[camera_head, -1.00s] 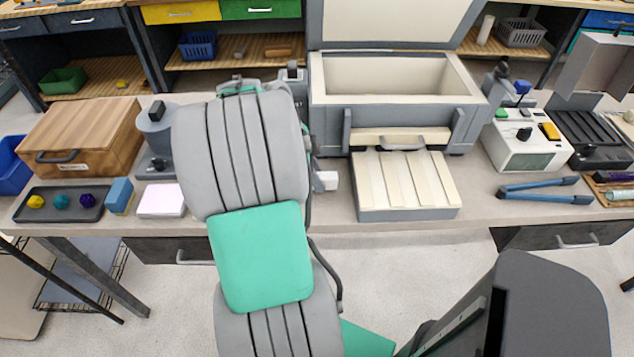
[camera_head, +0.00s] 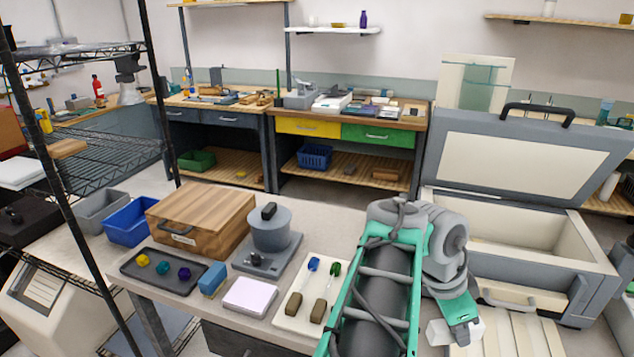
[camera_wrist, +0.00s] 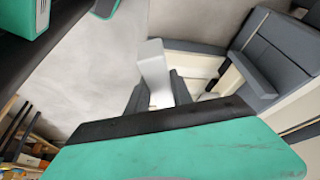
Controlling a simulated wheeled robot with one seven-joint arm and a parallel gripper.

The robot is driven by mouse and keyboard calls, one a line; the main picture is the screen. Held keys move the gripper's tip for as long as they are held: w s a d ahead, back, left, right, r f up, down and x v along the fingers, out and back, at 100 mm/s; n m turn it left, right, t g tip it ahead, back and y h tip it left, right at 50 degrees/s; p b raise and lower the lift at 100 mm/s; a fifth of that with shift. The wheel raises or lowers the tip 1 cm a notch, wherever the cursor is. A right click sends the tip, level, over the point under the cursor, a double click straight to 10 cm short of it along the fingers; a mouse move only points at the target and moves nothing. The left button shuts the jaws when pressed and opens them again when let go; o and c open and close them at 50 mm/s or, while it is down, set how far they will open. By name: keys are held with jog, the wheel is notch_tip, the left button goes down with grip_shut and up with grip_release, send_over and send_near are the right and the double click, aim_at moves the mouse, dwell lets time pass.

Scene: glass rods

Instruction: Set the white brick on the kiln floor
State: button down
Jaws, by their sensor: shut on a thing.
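The white brick (camera_wrist: 152,68) stands between the grey fingers of my gripper (camera_wrist: 158,95) in the wrist view. My gripper is shut on it. In the head view the brick (camera_head: 440,332) shows as a white block low at the right, partly covered by a dark finger of my gripper (camera_head: 461,331). The kiln (camera_head: 475,275) is a grey box with a cream lining and its lid raised. The brick is held outside it, in front of its near left side. The kiln floor is mostly hidden behind the front wall.
A slatted cream panel (camera_head: 505,338) lies in front of the kiln. The raised lid (camera_head: 530,160) stands at the back. Left of my arm are a white tray with two glass rods (camera_head: 306,300), a pale pad (camera_head: 249,297), a grey pot (camera_head: 270,230) and a wooden box (camera_head: 200,218).

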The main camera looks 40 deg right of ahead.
jog(key=w+d+f+n+t, duration=0.3)
jog(key=w+n+t, duration=0.1)
jog(key=w+n, duration=0.65)
jog(key=w+a+n, duration=0.1)
jog(key=w, duration=0.3)
jog(key=w+a+f+n+t, duration=0.1)
jog(key=w+a+n, duration=0.1)
jog(key=w, duration=0.2)
jog(key=w+a+n, duration=0.1)
jog(key=w+a, duration=0.1)
jog(key=w, duration=0.2)
jog(key=shift+a+f+n+t, duration=0.15)
jog(key=shift+a+n+t, duration=0.1)
jog(key=shift+n+t, duration=0.15)
jog(key=w+a+n+y, duration=0.1)
jog(key=w+a+n, duration=0.2)
jog(key=a, duration=0.7)
jog(key=w+a+n+t+y, duration=0.1)
jog(key=w+a+n, duration=0.3)
jog(key=a, duration=0.6)
jog(key=w+a+f+n+y, duration=0.1)
jog(key=w+a+n, duration=0.2)
jog(key=w+a, duration=0.3)
jog(key=a, duration=0.5)
jog(key=shift+w+n+t+y, duration=0.3)
jog(key=shift+w+n+t, duration=0.05)
jog(key=shift+w+t, duration=0.05)
